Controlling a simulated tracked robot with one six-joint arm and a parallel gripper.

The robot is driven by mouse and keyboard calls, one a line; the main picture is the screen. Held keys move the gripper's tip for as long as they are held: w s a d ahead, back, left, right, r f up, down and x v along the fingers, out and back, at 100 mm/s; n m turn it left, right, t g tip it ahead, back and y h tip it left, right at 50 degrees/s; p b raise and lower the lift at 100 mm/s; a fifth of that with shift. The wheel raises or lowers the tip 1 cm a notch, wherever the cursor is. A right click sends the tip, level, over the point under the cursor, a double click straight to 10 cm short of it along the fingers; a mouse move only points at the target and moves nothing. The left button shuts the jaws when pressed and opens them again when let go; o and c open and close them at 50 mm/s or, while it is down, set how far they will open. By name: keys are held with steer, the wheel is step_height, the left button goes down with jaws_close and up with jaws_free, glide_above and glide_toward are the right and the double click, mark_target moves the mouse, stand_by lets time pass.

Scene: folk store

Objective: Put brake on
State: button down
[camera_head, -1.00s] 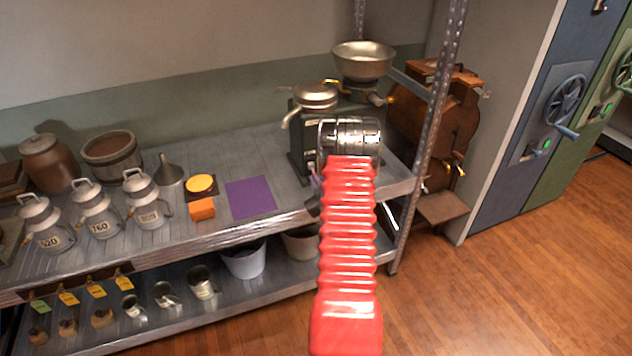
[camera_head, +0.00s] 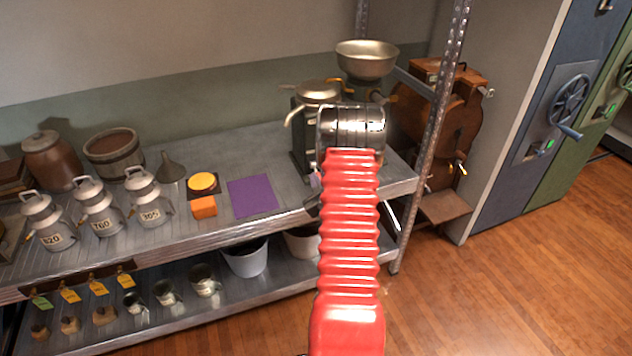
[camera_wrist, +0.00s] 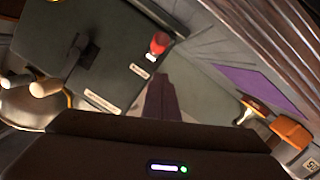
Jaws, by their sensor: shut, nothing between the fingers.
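The separator machine (camera_head: 303,145) stands on the shelf at the back right, with a metal bowl (camera_head: 366,60) on top. In the wrist view its dark green body (camera_wrist: 115,65) fills the upper left. A red knob (camera_wrist: 160,42) sticks out of that body beside a small white label, too blurred to read. I cannot tell for sure which part is the brake. My gripper (camera_wrist: 162,100) is shut and empty, its dark fingers just below the red knob in the picture, seemingly apart from it.
A purple mat (camera_head: 252,196), an orange block (camera_head: 204,207) and several milk cans (camera_head: 98,207) are on the shelf to the left. A metal post (camera_head: 440,130) stands at right, before a wooden churn (camera_head: 452,130). A light-tipped handle (camera_wrist: 45,88) juts out at wrist-view left.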

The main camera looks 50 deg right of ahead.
steer(key=s+a+f, duration=0.3)
steer(key=s+a, duration=0.2)
steer(key=s, duration=0.2)
steer(key=shift+a, duration=0.1)
stand_by(0.8)
